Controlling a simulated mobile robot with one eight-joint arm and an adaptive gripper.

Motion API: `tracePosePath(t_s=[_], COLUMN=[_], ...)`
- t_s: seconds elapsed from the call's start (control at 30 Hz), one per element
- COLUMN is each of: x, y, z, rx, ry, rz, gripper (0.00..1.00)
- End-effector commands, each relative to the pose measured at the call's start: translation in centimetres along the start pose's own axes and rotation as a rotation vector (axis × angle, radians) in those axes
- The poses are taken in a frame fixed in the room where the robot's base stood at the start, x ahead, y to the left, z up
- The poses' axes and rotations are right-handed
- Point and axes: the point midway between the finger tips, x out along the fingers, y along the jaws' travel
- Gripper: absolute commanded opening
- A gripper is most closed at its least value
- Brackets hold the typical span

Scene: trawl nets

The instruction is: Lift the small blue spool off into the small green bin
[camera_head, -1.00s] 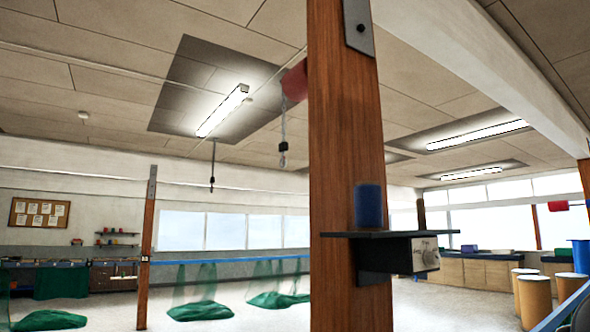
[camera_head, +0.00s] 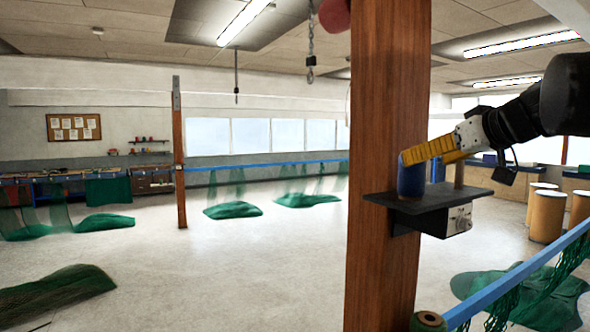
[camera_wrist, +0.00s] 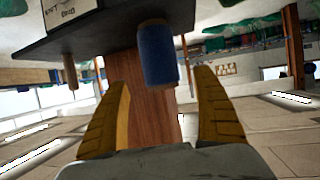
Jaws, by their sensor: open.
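The small blue spool (camera_head: 411,178) stands upright on a dark shelf (camera_head: 440,205) fixed to a wooden post. It also shows in the wrist view (camera_wrist: 158,57), where the picture is upside down. My gripper (camera_head: 408,157) reaches in from the right, with its yellow fingers at the spool's upper end. In the wrist view my gripper (camera_wrist: 163,78) is open, with one finger on each side of the spool's top end and gaps visible. The spool is not gripped. I cannot make out the small green bin in either view.
The wooden post (camera_head: 388,120) rises directly beside the shelf. A wooden peg (camera_head: 459,173) stands on the shelf right of the spool. A blue rail (camera_head: 520,272) with green netting runs at lower right.

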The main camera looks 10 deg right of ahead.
Motion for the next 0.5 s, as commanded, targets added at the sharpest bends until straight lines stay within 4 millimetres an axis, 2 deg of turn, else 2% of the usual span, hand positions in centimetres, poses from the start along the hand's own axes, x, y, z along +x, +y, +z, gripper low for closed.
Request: tracePosePath(t_s=[0.13, 0.33, 0.5], x=[1.4, 4.5, 5.5], y=[-0.1, 0.0, 0.0], z=[-0.2, -0.3, -0.2], rx=[0.0, 0.0, 0.001], ry=[0.0, -0.001, 0.0], rz=[-0.002, -0.002, 0.0], gripper=[0.78, 0.78, 0.78])
